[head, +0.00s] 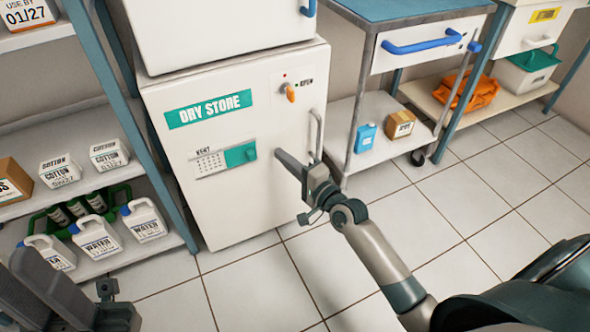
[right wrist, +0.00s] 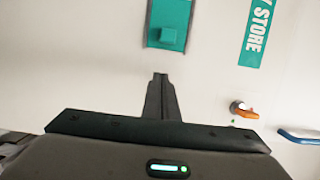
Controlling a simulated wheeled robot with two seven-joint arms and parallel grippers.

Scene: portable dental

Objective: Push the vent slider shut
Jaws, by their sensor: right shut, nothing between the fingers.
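The vent slider (head: 240,154) is a teal block at the right end of a vent plate on the white DRY STORE cabinet (head: 220,210). Small vent holes (head: 210,162) show uncovered to its left, under the word VENT. My right gripper (head: 280,155) is shut and empty, pointing at the cabinet front just right of the slider. In the right wrist view the fingertips (right wrist: 160,77) stay apart from the teal slider (right wrist: 172,38), with a bare strip of white between them. My left gripper (head: 50,285) is low at the left, away from the cabinet; its fingertip gap is unclear.
An orange knob (head: 290,93) and a vertical door handle (head: 316,135) sit right of the vent. A shelf with water jugs (head: 145,222) and cotton boxes stands left. A cart (head: 385,105) stands right. The tiled floor in front is clear.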

